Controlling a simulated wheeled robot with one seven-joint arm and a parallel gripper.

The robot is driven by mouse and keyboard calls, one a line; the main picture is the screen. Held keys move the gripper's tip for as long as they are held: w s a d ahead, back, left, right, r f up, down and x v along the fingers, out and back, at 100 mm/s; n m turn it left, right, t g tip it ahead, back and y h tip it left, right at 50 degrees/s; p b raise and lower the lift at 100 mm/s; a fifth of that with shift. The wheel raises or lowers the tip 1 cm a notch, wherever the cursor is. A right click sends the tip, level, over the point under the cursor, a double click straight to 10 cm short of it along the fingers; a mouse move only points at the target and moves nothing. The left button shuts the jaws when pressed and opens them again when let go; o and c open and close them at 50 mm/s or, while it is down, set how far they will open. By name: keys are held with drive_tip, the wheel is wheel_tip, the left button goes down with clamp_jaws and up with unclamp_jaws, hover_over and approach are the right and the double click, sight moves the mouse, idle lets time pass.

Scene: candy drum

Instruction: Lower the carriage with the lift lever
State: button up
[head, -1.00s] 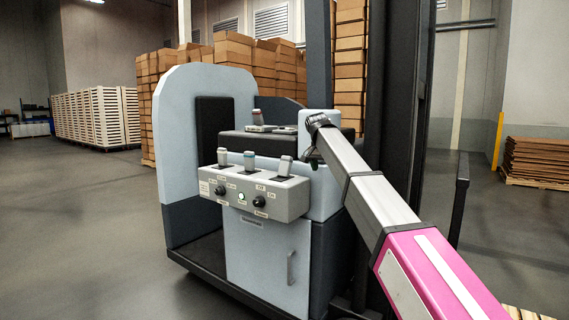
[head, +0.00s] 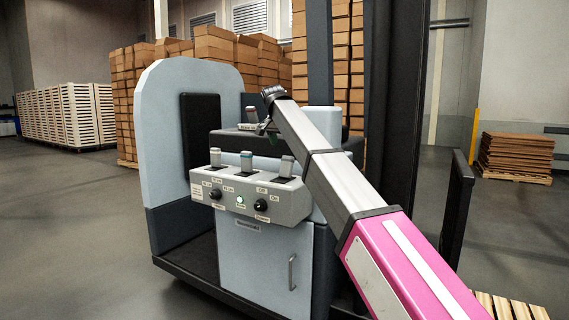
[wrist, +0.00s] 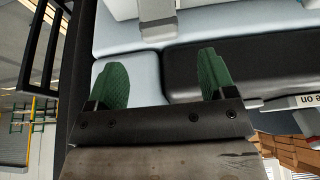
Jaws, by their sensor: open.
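A grey control box (head: 250,200) on the truck carries three upright levers: a left lever (head: 216,157), a middle lever (head: 247,161) and a right lever (head: 287,166). Another lever (head: 252,116) stands on the black top behind them. The labels are too small to tell which is the lift lever. My gripper (head: 265,128) is above and behind the box, beside the rear lever in the picture. In the wrist view its green fingertips (wrist: 165,80) are apart with nothing between them. A grey lever-like part (wrist: 158,22) lies beyond them. I cannot make out the carriage.
The dark mast (head: 395,110) rises at the right of the truck. A light blue guard panel (head: 160,130) stands at the left. Stacked boxes (head: 215,45) fill the back. A wooden pallet (head: 510,306) shows at lower right. The floor at left is clear.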

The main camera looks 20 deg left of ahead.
sight(288, 162)
drive_tip(key=x, duration=1)
